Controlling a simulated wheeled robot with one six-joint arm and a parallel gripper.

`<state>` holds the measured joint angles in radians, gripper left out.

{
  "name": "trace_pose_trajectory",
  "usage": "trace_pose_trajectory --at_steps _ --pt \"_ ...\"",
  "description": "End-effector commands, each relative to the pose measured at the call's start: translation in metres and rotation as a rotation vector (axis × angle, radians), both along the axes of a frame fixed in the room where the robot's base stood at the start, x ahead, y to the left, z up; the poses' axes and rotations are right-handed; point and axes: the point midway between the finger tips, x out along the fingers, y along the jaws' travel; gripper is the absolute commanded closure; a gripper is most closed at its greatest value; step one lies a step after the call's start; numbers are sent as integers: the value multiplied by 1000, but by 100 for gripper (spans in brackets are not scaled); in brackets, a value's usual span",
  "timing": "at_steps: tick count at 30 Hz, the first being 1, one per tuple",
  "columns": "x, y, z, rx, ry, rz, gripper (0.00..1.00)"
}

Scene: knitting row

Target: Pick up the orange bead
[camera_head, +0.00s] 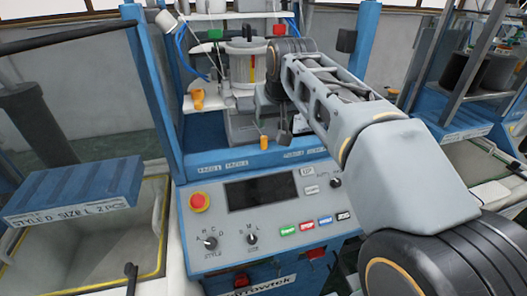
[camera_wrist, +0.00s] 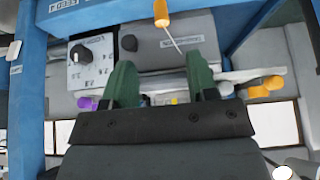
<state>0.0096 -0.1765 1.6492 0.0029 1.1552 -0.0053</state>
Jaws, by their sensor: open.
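A small orange bead (camera_head: 264,142) sits on the blue front ledge of the machine, above the control panel. In the wrist view an orange bead (camera_wrist: 161,12) shows at the top edge, partly cut off, with a pale thread running from it. I take these to be the same bead. My gripper (camera_wrist: 160,62) is open, its two green-padded fingers apart with no bead between them. The bead lies beyond the fingertips, roughly in line with the gap. In the head view my arm reaches in from the right and its end is close to the bead, partly hidden.
Other orange parts (camera_head: 198,98) stick out at the left of the machine. Blue uprights (camera_head: 155,85) frame the work space on both sides. The sloped control panel (camera_head: 270,205) has a red button (camera_head: 199,202), a dark screen and knobs. A yellow-rimmed bin (camera_head: 110,245) stands at the left.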

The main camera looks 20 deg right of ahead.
Motion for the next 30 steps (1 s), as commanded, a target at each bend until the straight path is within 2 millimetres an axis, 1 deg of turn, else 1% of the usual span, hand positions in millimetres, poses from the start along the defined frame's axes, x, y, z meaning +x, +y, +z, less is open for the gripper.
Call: trace_pose_trajectory --at_steps 1,5,13,18,23,30 --pt "6 0 -3 0 -2 0 47" --pt "20 0 -15 -1 -2 2 47" --pt "42 2 -53 0 -3 4 47" --pt "50 2 -67 0 -6 4 47" --pt "53 2 -73 0 -5 4 47" --pt "65 3 -101 0 -4 4 47"
